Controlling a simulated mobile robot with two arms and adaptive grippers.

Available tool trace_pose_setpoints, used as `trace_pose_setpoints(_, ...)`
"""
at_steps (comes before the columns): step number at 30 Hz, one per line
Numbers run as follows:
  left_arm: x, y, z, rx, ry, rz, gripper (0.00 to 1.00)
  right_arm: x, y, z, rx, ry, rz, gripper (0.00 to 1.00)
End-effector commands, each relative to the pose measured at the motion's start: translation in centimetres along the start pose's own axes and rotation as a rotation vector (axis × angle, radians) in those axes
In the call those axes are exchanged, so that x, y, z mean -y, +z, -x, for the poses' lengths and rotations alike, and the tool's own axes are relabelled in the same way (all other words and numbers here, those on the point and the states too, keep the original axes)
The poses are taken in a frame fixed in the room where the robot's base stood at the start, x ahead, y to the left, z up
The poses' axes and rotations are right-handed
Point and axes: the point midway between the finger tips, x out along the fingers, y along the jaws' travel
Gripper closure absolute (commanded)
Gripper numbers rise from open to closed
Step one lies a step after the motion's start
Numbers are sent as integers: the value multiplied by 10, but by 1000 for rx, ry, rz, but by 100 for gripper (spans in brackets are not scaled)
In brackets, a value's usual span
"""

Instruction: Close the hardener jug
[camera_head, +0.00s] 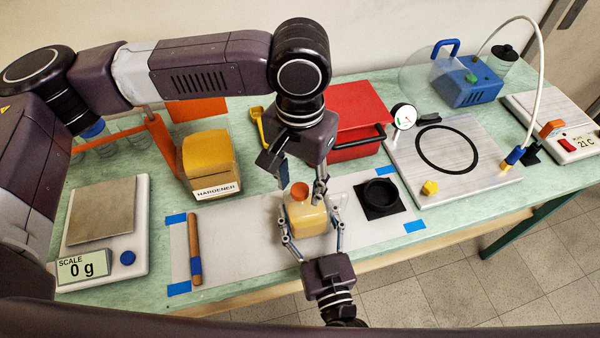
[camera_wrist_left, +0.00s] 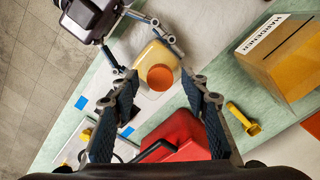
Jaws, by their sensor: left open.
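The hardener jug (camera_head: 307,220) is a squat pale-yellow bottle standing upright on the white sheet. Its orange cap (camera_head: 300,191) sits on its top; I cannot tell how tightly. Both also show in the left wrist view, the jug (camera_wrist_left: 150,58) and the cap (camera_wrist_left: 160,77). My left gripper (camera_head: 302,187) comes down from above, open, its fingertips (camera_wrist_left: 161,76) to either side of the cap in the picture, with gaps. My right gripper (camera_head: 311,225) reaches in from the front edge, its fingers against the jug's two sides.
A yellow box labelled HARDENER (camera_head: 208,170) stands behind left, a red case (camera_head: 355,110) behind. A black square holder (camera_head: 380,198) lies right of the jug, a wooden-handled tool (camera_head: 194,240) left. The scale (camera_head: 140,220) reads 0 g. The sheet is clear between tool and jug.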

Motion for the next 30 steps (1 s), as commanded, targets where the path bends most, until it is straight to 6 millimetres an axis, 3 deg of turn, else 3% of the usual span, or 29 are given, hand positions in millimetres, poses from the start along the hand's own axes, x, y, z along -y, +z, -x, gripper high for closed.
trace_pose_setpoints(8, 0, 0, -1, 1, 0, 0, 60, 0, -1, 0, -1, 1, 0, 100)
trace_pose_setpoints(19, 0, 0, 0, 1, 0, 0, 100, 0, -1, 0, -1, 0, 0, 100)
trace_pose_setpoints(25, 0, 0, -1, 2, 0, -64, 100, 0, -1, 0, -1, 1, 0, 100)
trace_pose_setpoints(30, 0, 1, -1, 2, 2, -311, 100, 0, -1, 0, -1, 1, 0, 100)
